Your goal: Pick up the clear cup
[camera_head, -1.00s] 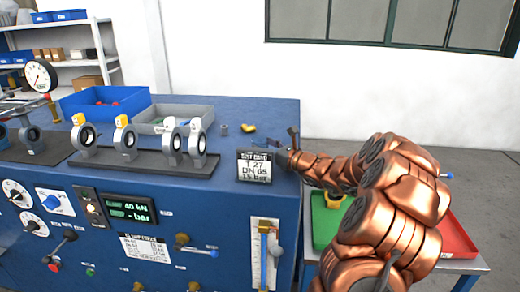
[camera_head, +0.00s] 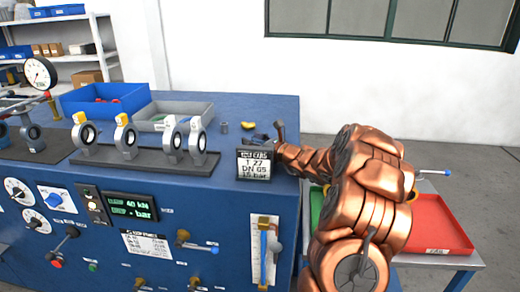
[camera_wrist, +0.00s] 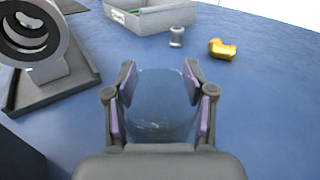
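The clear cup (camera_wrist: 160,105) stands on the blue bench top in the wrist view, see-through and faintly bluish. My gripper (camera_wrist: 160,88) is open, with one finger on each side of the cup. The fingers are close to its walls; I cannot tell whether they touch it. In the head view my gripper (camera_head: 272,136) is low over the bench's right end, behind the test card sign (camera_head: 254,165). I cannot make out the cup there.
A yellow fitting (camera_wrist: 222,49) and a small grey metal part (camera_wrist: 177,37) lie beyond the cup. A grey bin (camera_wrist: 155,18) is further back. A stand with a ring-shaped valve (camera_wrist: 35,40) is at left. A red tray (camera_head: 435,225) sits on a side table at right.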

